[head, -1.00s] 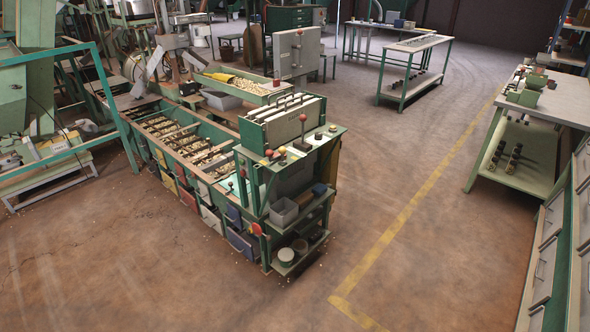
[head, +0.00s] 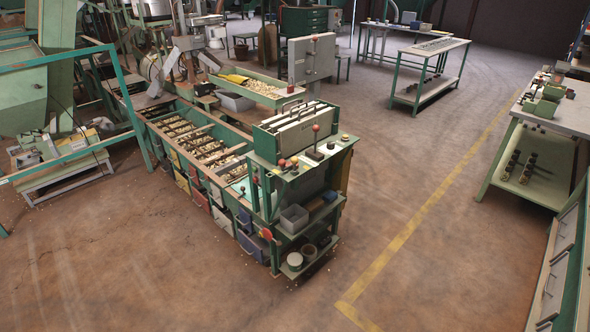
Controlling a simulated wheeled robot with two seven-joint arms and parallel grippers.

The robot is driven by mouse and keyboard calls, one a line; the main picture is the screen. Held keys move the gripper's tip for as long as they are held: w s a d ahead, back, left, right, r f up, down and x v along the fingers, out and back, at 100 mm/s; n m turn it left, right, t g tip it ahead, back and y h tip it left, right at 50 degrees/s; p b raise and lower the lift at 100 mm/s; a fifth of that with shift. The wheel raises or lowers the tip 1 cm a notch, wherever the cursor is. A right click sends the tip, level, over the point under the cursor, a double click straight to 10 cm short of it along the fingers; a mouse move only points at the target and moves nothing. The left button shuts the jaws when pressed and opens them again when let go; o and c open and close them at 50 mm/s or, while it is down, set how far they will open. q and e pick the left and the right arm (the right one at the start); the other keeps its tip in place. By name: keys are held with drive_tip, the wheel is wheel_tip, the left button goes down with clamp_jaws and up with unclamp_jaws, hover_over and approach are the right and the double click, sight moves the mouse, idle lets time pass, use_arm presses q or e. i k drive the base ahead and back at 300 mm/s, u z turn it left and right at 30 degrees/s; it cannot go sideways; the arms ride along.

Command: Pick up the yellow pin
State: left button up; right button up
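I cannot make out a yellow pin for certain in the head view. A small yellowish knob (head: 345,138) sits on the top right of the green hopper machine (head: 262,177), too small to identify. The machine stands in the middle, with red-topped levers (head: 316,128) on its top panel. A yellow scoop-like piece (head: 233,79) lies at the left end of the nut tray behind it. Neither of my grippers is in view.
A green-framed workbench (head: 566,108) stands at the right, and a drawer unit (head: 557,265) fills the lower right edge. A teal frame (head: 70,62) is at the left. The floor (head: 390,220) between machine and right bench is clear, crossed by a yellow line (head: 412,222).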

sight(294, 160)
drive_tip(key=u, duration=0.2)
drive_tip(key=i, duration=0.8)
drive_tip(key=z, duration=0.5)
drive_tip(key=i, duration=0.7)
drive_tip(key=z, duration=0.45)
